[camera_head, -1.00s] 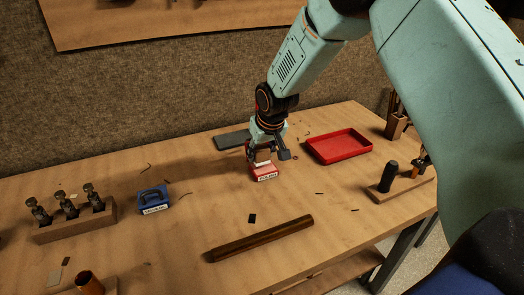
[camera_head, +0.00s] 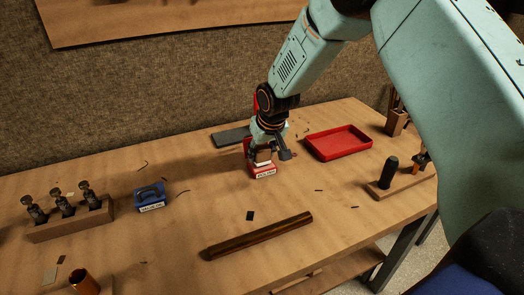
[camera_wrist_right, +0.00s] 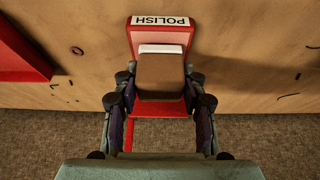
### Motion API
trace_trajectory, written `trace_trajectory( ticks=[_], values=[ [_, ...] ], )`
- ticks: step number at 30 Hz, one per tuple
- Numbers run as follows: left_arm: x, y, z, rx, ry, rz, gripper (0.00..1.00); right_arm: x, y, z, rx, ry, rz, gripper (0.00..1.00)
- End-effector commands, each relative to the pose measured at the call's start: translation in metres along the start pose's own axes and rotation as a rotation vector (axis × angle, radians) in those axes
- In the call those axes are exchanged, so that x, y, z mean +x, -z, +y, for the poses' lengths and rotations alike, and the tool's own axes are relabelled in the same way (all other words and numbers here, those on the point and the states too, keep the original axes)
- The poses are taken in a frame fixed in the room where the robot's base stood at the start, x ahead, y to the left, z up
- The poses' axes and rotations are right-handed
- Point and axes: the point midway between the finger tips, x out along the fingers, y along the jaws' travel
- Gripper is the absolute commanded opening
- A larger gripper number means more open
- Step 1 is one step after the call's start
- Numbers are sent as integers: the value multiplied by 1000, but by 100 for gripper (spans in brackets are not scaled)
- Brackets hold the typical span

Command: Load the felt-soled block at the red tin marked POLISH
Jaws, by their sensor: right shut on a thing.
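The red tin marked POLISH (camera_head: 262,173) stands on the wooden bench in the head view. Its white label also shows upside down in the right wrist view (camera_wrist_right: 160,21). My right gripper (camera_head: 262,153) is over the tin, shut on the felt-soled block (camera_wrist_right: 160,75). The block is brown with a pale felt edge toward the label, and lies over the tin's red surface. I cannot tell whether the felt touches the tin. My left gripper is not in view.
A red tray (camera_head: 338,143) lies right of the tin. A blue labelled tin (camera_head: 150,197) and a wooden rack (camera_head: 72,222) stand left. A dark rod (camera_head: 258,237) lies in front. A grey slab (camera_head: 231,137) lies behind. Small scraps dot the bench.

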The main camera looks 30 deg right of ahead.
Motion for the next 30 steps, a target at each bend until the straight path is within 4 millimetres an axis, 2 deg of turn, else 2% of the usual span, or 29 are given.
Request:
trace_trajectory(
  ticks=[30],
  values=[
    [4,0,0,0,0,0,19,9,-3,0,0,0,1,17]
  ],
)
